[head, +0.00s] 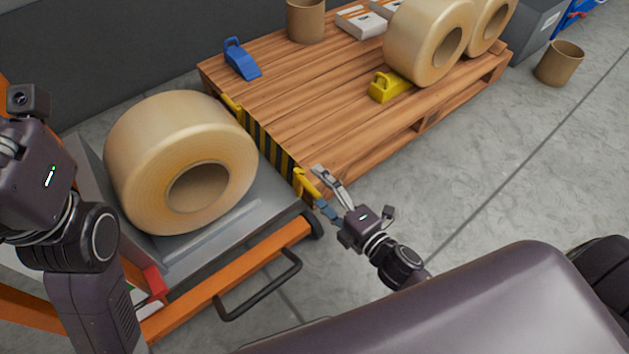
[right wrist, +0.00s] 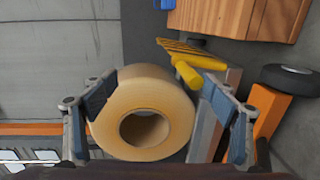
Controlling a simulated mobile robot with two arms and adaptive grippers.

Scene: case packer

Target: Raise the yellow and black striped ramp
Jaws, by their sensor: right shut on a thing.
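The yellow and black striped ramp (head: 268,145) stands as a narrow band along the pallet's near-left edge in the head view, between the pallet and the grey platform. It has a yellow handle (head: 304,183) at its near end and another yellow part (head: 230,102) at its far end. My right gripper (head: 318,187) is at the near handle, shut on it. The right wrist view shows this yellow handle (right wrist: 187,72) near the right finger and the ramp behind it, seen edge-on. My left arm shows at the left of the head view, but its gripper fingers do not.
A large tape roll (head: 140,120) lies on the grey platform (head: 270,205) of an orange-framed cart (head: 230,280). The wooden pallet (head: 310,100) bears a blue dispenser (head: 241,60), a yellow dispenser (head: 388,86) and more rolls (head: 412,40).

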